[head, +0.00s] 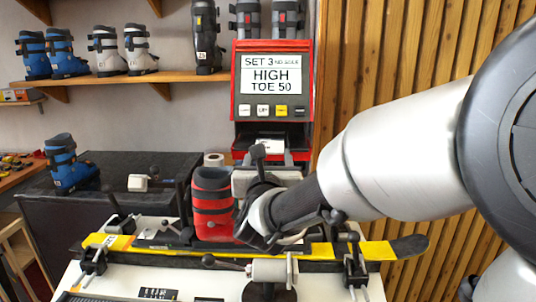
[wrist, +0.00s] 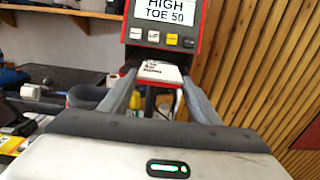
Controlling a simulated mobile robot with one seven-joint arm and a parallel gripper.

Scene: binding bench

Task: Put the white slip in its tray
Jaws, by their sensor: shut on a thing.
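The white slip (wrist: 160,74), with dark print, lies between my fingertips in the wrist view, and my gripper (wrist: 159,80) is shut on it. In the head view a small white part of the slip (head: 270,146) shows at the dark opening under the red machine's (head: 237,100) panel. My gripper (head: 262,162) is just in front of that opening, behind the red boot, partly hidden by my own wrist. The slip's tray is not clearly made out; the dark recess (head: 250,136) below the panel is close to the slip. I cannot tell whether they touch.
A red boot (head: 212,205) stands on the yellow and black ski (head: 320,251) in the bench clamps, close to my wrist. A black cabinet (head: 130,165) bears a blue boot (head: 66,165). Boots line the shelf (head: 140,78). A slatted wood wall is at right.

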